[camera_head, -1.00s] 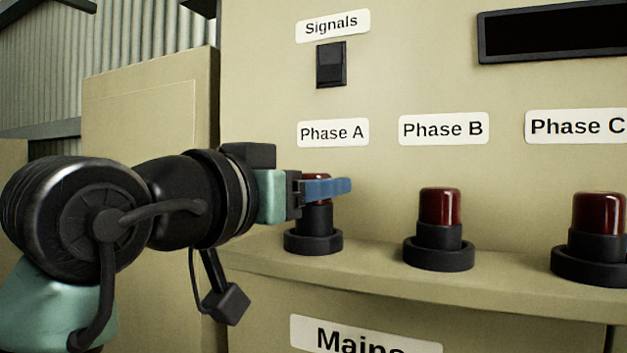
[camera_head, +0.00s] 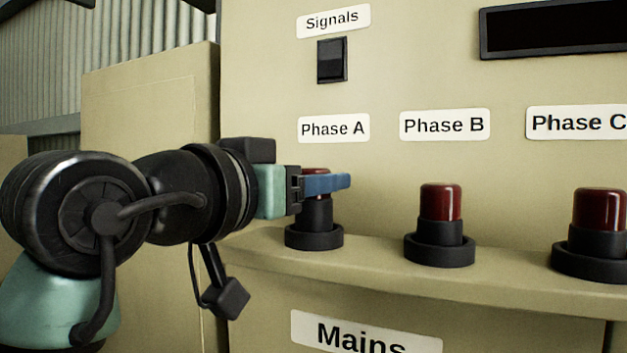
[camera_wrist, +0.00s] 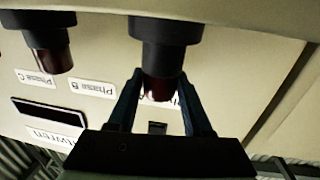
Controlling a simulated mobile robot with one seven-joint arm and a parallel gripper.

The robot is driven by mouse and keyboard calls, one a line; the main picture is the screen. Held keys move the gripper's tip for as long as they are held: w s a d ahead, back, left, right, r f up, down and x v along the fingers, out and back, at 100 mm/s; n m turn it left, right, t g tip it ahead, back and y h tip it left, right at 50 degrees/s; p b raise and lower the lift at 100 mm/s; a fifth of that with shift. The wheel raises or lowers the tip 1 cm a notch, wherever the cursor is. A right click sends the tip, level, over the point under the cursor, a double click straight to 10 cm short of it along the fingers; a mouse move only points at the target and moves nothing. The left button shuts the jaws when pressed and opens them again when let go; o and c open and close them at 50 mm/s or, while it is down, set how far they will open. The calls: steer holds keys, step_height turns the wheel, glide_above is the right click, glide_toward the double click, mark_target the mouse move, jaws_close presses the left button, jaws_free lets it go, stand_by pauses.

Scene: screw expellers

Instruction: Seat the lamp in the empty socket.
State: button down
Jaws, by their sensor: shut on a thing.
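The lamp (camera_head: 316,213) has a red cap and a black body. It stands upright below the Phase A label, with its lower end at the black ring socket (camera_head: 314,238). My gripper (camera_head: 338,182) reaches in from the left and is shut on the red cap, its blue fingers hiding much of it. More black body shows above the ring here than on the Phase B lamp. The wrist view is upside down; there the red cap (camera_wrist: 160,90) sits between both fingers, and the black body meets the socket (camera_wrist: 165,28). How deep it sits cannot be told.
The Phase B lamp (camera_head: 440,203) and the Phase C lamp (camera_head: 600,210) stand in their sockets to the right on the same ledge (camera_head: 370,265). A black Signals switch (camera_head: 332,61) and a dark display (camera_head: 555,30) are on the panel above.

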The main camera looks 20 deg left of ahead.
steer(key=shift+f+b, duration=0.55)
steer(key=shift+f, duration=0.1)
steer(key=c, duration=0.6)
jaws_free()
